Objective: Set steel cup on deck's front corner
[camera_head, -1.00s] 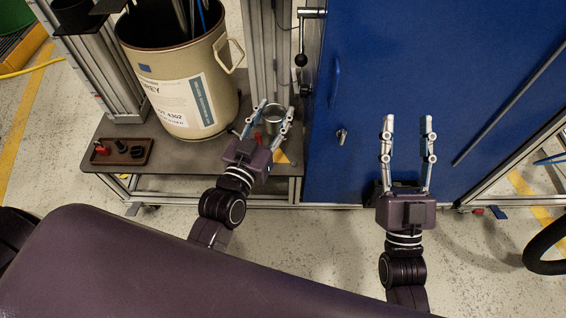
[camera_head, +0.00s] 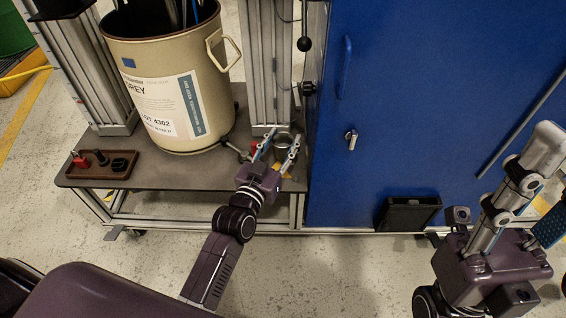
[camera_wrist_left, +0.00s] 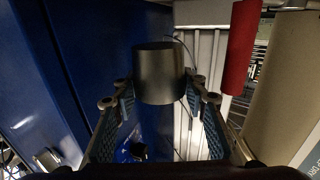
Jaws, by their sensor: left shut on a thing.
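The steel cup (camera_head: 284,142) is between the fingers of my left gripper (camera_head: 277,143), over the right end of the grey deck (camera_head: 185,176), near the blue cabinet. In the left wrist view the cup (camera_wrist_left: 160,72) shows as a dark grey cylinder between the two fingertips. Whether its base touches the deck is hidden. A patch of yellow shows on the deck's front right corner, beside the gripper. My right gripper (camera_head: 512,200) is at the lower right, seen from the side, apart from the deck; its finger gap is unclear.
A beige drum (camera_head: 165,85) stands on the deck left of the cup. A brown tray (camera_head: 102,165) with small red and black parts sits at the deck's left. The blue cabinet (camera_head: 420,110) bounds the right side. A black box (camera_head: 408,213) shows at its foot.

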